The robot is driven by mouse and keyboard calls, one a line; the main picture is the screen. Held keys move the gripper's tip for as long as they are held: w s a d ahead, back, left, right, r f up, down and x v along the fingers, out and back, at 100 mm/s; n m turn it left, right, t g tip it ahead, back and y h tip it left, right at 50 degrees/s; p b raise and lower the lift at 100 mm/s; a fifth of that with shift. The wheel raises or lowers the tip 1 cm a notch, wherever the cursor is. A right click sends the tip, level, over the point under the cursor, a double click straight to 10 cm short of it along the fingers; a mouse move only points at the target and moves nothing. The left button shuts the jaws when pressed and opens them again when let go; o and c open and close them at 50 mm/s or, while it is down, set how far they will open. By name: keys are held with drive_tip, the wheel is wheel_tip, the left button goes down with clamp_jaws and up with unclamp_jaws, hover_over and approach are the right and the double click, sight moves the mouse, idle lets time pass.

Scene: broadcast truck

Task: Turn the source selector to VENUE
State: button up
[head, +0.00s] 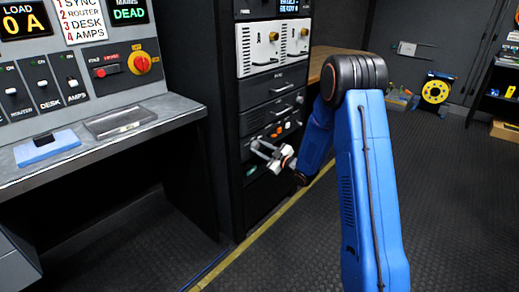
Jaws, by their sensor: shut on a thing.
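My gripper (261,151) is at the front of the black equipment rack, at a lower panel (249,150) with small orange and white controls. Its pale fingers are shut on what appears to be the source selector knob on that panel. The knob is hidden behind the fingers, and I cannot read its pointer or a VENUE label from here. My blue arm comes in from the right and bends down to the panel.
The dark floor (440,190) at right is clear.

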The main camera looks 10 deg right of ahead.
drive_tip(key=shift+f+n, duration=0.1)
drive_tip(key=shift+n, duration=1.5)
drive_tip(key=o, duration=1.1)
drive_tip(key=shift+c, duration=0.2)
drive_tip(key=shift+s, duration=0.1)
drive_tip(key=v, duration=1.7)
drive_tip(key=shift+d, duration=0.2)
drive_tip(key=shift+f, duration=0.1)
